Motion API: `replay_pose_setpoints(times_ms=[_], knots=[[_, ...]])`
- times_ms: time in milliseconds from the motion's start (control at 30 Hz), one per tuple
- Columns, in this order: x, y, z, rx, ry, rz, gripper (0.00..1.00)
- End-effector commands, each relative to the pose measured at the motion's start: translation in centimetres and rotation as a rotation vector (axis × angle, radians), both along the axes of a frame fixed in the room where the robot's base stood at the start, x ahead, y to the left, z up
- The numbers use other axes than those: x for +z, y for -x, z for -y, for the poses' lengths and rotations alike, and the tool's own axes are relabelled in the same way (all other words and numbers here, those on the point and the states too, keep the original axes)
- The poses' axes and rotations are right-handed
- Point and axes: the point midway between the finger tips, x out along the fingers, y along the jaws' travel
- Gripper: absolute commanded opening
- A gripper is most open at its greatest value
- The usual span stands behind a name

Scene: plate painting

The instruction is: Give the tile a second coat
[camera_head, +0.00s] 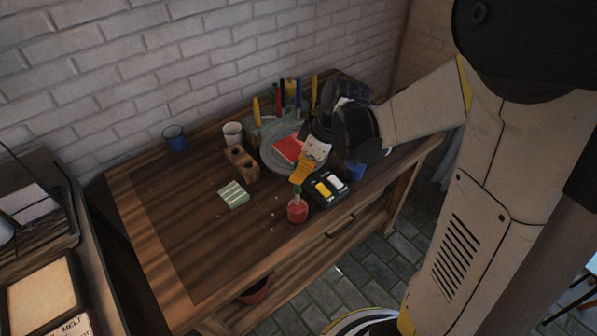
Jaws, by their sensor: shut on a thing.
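The tile (287,148) is a red slab on a round grey plate (267,160). Its right side is close to my gripper (312,153), which reaches in from the right over the table. The gripper is shut on a small yellow thing (300,173) that hangs below its pale tip, beside the plate's front right edge. I cannot tell whether it is a brush. A black tray (316,198) with yellow and white blocks of colour lies just in front. My gripper hides the plate's right part.
A red pot (297,212) with a stick stands near the front edge. A wooden block (241,163), striped pad (233,195), white cup (232,133) and blue cup (174,138) lie leftward. Another blue cup (355,171) is right. Coloured sticks (278,98) stand behind. The table's left is clear.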

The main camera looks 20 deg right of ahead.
Motion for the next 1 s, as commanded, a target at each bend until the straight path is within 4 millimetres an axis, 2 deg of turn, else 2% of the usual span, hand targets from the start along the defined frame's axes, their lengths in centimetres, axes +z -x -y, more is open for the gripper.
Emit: replay_pose_setpoints(times_ms=[733, 1000], knots=[[-3.5, 0.0, 0.0, 0.000, 0.000, 0.000, 0.00], [-3.8, 0.0, 0.0, 0.000, 0.000, 0.000, 0.00]])
